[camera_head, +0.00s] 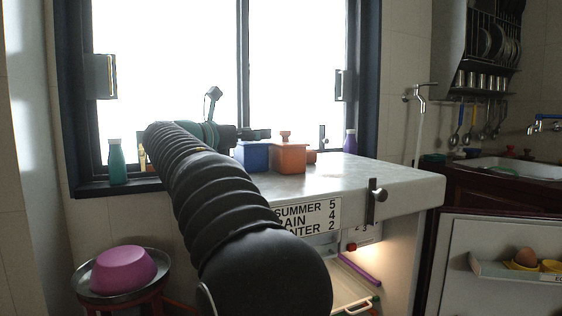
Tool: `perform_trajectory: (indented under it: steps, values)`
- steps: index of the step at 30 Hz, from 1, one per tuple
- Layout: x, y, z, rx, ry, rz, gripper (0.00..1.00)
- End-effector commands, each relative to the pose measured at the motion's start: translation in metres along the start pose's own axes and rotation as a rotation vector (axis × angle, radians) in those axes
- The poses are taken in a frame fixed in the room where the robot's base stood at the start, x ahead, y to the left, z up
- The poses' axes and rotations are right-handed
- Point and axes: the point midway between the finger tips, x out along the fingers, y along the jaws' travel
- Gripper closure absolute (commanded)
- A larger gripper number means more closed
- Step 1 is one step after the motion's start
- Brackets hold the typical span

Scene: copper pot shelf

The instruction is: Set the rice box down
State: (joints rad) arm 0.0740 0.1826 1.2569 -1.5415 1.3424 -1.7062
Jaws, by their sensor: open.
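A blue box (252,156) and an orange box (288,158) with a knob on its lid stand side by side on the pale top of the fridge (352,180). I cannot tell which of them is the rice box. My gripper (264,134) is at the end of my black ribbed arm, just over the blue box's upper edge. Its jaws are open. The arm hides the left part of the fridge top, and I cannot tell whether the fingers touch the blue box.
A green bottle (117,163) stands on the window sill at left, and a purple bottle (350,141) at right. A pink bowl (124,270) rests on a stool below left. The open fridge door (500,290) is at lower right. The fridge top's right side is clear.

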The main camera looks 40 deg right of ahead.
Motion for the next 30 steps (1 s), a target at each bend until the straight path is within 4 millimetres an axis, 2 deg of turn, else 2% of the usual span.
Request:
perform_trajectory:
  steps: [3,9,19,27,30]
  values:
    - [0.025,-0.001,-0.001,0.0,0.001,-0.004,0.38]
    - [0.053,0.0,-0.001,0.001,0.002,-0.002,0.38]
    - [0.071,-0.001,-0.002,0.0,0.001,-0.001,0.38]
    - [0.108,-0.002,-0.002,0.002,0.002,-0.001,0.38]
    - [0.114,-0.002,-0.002,0.001,0.002,-0.001,0.38]
